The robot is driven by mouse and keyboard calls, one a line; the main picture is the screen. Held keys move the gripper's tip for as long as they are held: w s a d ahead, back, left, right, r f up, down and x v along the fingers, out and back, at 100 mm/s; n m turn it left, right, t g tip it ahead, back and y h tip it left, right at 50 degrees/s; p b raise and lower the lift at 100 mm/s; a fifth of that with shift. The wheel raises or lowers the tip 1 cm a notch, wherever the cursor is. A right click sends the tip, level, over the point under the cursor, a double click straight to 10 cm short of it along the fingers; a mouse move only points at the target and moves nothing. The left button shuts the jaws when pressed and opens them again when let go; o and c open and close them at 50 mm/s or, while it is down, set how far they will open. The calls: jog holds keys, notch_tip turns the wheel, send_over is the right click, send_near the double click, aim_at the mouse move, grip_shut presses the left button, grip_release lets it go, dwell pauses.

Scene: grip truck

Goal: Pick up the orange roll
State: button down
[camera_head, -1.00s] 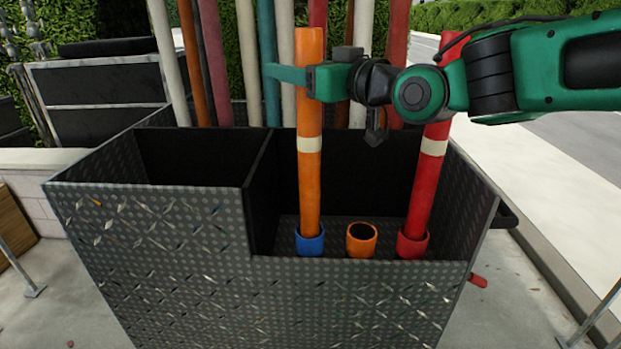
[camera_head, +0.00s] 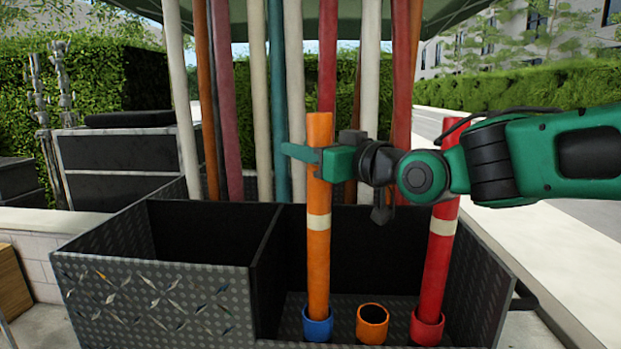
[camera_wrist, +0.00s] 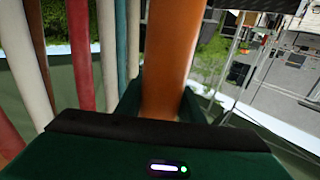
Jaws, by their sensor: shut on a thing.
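The orange roll (camera_head: 319,255) is a tall tube with a pale band. It stands upright in the head view, its lower end in a blue ring holder (camera_head: 318,324) in the bin's right compartment. My green gripper (camera_head: 318,160) is shut on the orange roll near its top, coming in from the right. In the wrist view the orange roll (camera_wrist: 170,55) runs up between the fingers. An orange ring holder (camera_head: 372,324) beside the blue one is empty.
A red roll (camera_head: 438,255) leans slightly in a red holder (camera_head: 427,327) to the right, behind my arm. The dark metal bin (camera_head: 155,300) has an empty left compartment. Several coloured rolls (camera_head: 277,110) stand close behind.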

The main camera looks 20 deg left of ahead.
notch_tip(320, 180, up, 18)
jog(key=shift+f, duration=0.15)
dwell(0.5)
jog(key=shift+s, duration=0.1)
